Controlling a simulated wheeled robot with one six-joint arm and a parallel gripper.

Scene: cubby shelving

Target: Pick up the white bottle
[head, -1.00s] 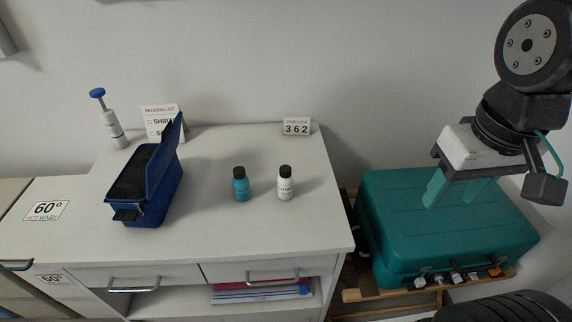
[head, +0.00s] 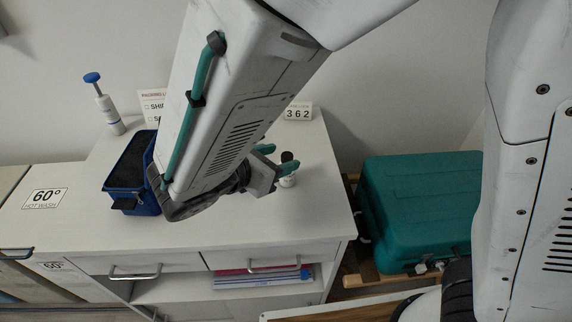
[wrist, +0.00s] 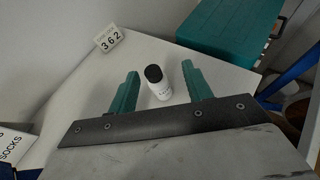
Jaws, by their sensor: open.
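The white bottle (wrist: 161,90) with a black cap stands upright on the white counter. In the wrist view it shows between the two green fingers of my open gripper (wrist: 162,82), toward the fingertips. In the head view the white bottle (head: 288,180) is partly covered by a finger of my gripper (head: 277,159). I cannot tell whether either finger touches it. The teal bottle is hidden behind my arm in the head view.
A blue box (head: 126,175) stands on the counter (head: 250,232) left of my arm. A white pump bottle (head: 109,113) and a number card (head: 298,111) stand at the back. A green case (head: 415,215) sits right of the counter.

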